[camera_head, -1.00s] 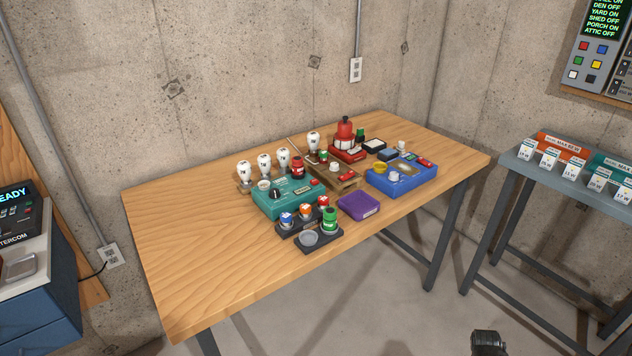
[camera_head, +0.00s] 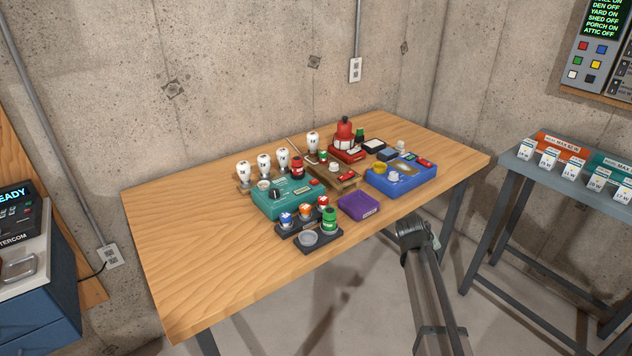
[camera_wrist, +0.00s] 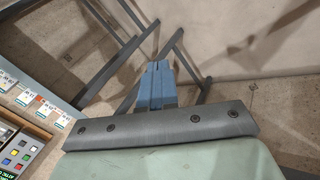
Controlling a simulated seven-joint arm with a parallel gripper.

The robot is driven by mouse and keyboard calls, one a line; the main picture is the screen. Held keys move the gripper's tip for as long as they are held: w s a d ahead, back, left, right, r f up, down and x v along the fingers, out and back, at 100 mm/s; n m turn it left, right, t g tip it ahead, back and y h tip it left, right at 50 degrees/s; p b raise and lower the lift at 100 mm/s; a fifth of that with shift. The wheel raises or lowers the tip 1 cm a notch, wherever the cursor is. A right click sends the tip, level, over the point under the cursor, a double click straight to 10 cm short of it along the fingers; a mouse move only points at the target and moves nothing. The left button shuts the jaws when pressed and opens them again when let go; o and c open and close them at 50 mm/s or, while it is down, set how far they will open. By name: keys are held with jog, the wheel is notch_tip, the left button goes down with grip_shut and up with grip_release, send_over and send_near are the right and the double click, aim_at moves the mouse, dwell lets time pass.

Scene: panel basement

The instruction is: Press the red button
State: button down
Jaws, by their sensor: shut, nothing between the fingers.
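A red button (camera_head: 583,46) is at the upper left of a grid of coloured buttons on the grey wall panel (camera_head: 608,62), at the top right of the head view. The panel's buttons also show at the lower left edge of the wrist view (camera_wrist: 18,152). My gripper (camera_wrist: 158,82) shows in the wrist view with its blue fingers together and empty. The fingers point toward the floor and table legs, apart from the panel. In the head view my arm reaches up at the table's front right, but its fingers cannot be made out.
The wooden table (camera_head: 190,230) holds bulbs, a teal box (camera_head: 284,205), a blue box (camera_head: 408,183) and a purple tray (camera_head: 358,207); several items have small red parts. A grey side table (camera_head: 520,165) with labelled racks stands below the panel. The wooden table's left part is clear.

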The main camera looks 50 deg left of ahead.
jog(key=s+a+r, duration=0.2)
jog(key=a+r, duration=0.3)
jog(key=a, duration=0.1)
jog(key=s+a+r+t+y, duration=0.1)
jog(key=a+r, duration=0.4)
jog(key=a, duration=0.1)
jog(key=s+a+r+n+t+y, duration=0.1)
jog(key=s+a+r, duration=0.1)
jog(key=a+r, duration=0.3)
jog(key=shift+s+a+r, duration=0.35)
jog(key=shift+a+r, duration=0.05)
jog(key=shift+a, duration=0.05)
notch_tip(320, 180, up, 11)
jog(key=m, duration=0.2)
send_over(312, 181)
jog(key=shift+s+r+y, duration=0.15)
jog(key=shift+y, duration=0.25)
jog(key=shift+f, duration=0.2)
jog(key=shift+f, duration=4.2)
jog(key=shift+f, duration=0.9)
jog(key=shift+r, duration=0.9)
